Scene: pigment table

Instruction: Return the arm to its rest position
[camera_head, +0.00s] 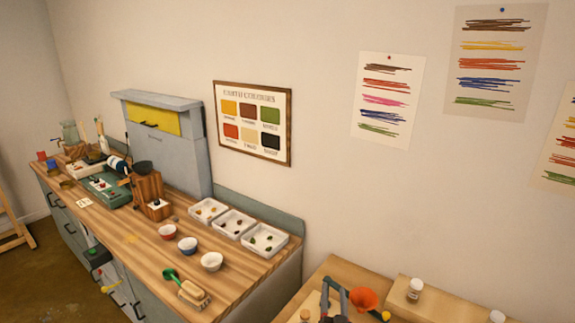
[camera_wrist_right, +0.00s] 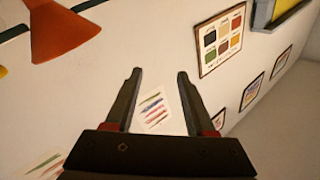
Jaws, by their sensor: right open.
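My right gripper (camera_head: 335,292) shows at the bottom of the head view, low beside an orange cone-shaped thing (camera_head: 363,299). In the right wrist view the same gripper (camera_wrist_right: 160,73) has its two dark fingers spread apart. Nothing is between them; the wall with a sheet of coloured strokes (camera_wrist_right: 153,108) shows behind the gap. An orange cone (camera_wrist_right: 62,30) is at the upper left of that view. Most of my right arm is hidden or out of frame. I do not make out my left gripper in either view.
A wooden worktop (camera_head: 130,235) on the left carries several bowls, white trays (camera_head: 267,240), a green-handled brush (camera_head: 185,287) and a wooden block (camera_head: 148,187). A lower wooden surface (camera_head: 345,272) with a small jar (camera_head: 415,289) is at the bottom right.

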